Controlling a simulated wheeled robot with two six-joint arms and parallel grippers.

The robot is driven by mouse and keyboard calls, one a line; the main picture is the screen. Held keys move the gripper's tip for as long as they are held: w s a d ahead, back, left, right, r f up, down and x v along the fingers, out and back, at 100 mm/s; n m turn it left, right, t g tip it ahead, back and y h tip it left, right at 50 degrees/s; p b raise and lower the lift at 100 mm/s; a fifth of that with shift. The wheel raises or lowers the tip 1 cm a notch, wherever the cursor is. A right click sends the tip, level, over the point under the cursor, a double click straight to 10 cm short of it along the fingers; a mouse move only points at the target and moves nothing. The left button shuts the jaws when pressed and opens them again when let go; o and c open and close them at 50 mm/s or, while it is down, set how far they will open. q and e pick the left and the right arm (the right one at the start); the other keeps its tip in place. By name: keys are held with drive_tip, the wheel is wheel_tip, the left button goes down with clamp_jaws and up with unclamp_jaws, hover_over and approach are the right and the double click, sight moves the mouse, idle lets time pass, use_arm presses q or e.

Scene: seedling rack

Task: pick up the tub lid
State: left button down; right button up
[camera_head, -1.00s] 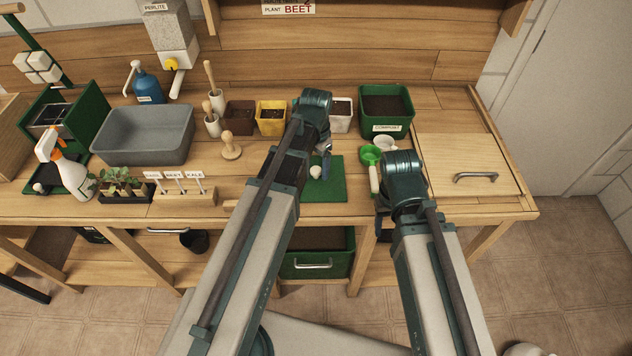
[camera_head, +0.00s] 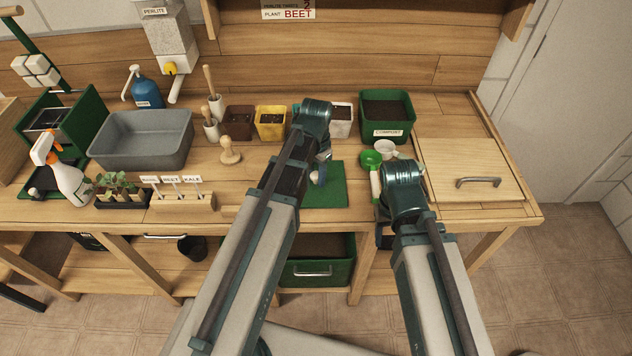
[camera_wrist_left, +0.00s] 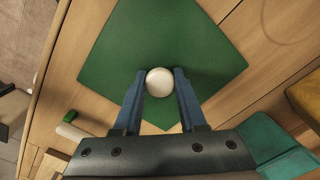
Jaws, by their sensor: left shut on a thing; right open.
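The tub lid is a flat green square (camera_head: 332,190) on the bench at centre, with a round white knob. It fills much of the left wrist view (camera_wrist_left: 195,50). My left gripper (camera_wrist_left: 160,88) is shut on the white knob (camera_wrist_left: 160,82), one blue finger on each side. In the head view my left gripper (camera_head: 319,176) is over the lid, partly hidden by its own wrist. The lid looks flat; I cannot tell whether it touches the bench. My right gripper (camera_head: 383,212) is open, right of the lid, its fingers mostly hidden by its wrist.
The open green compost tub (camera_head: 386,132) stands behind right. A green scoop (camera_head: 371,158) and a white cup (camera_head: 385,148) lie near my right wrist. Yellow (camera_head: 271,133) and brown pots stand behind left. A wooden panel (camera_head: 460,150) with a handle is at right.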

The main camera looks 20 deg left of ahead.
sight(317, 174)
use_arm(q)
drive_tip(key=shift+r, duration=0.15)
wheel_tip(317, 174, up, 10)
drive_tip(key=p, duration=1)
